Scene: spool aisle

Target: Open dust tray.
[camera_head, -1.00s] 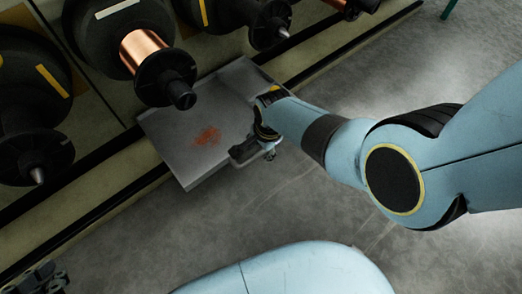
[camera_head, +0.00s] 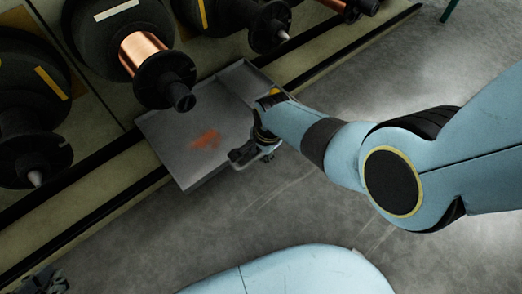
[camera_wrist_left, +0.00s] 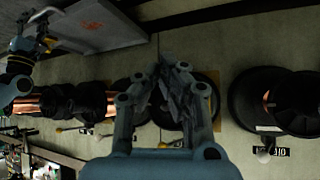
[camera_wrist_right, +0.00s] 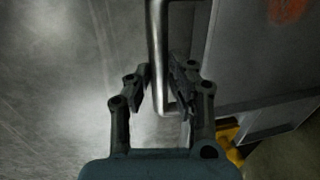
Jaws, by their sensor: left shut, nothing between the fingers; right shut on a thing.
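The dust tray (camera_head: 172,158) is a flat grey metal tray sticking out from the base of the spool rack, with a rust-red patch (camera_head: 205,140) on it. It also shows in the left wrist view (camera_wrist_left: 118,32). My right gripper (camera_head: 250,153) is at the tray's outer front side. In the right wrist view, its fingers (camera_wrist_right: 164,80) are shut on the metal bar handle (camera_wrist_right: 157,42). My left gripper (camera_head: 42,283) is at the lower left of the head view, partly cut off. In the left wrist view, its fingers (camera_wrist_left: 174,78) are together and empty, in front of the spools.
Several black spools, one with copper wire (camera_head: 146,52), hang above and beside the tray on the rack. Dark rails (camera_head: 95,205) run along the rack's base. The grey floor (camera_head: 270,215) in front of the tray is clear.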

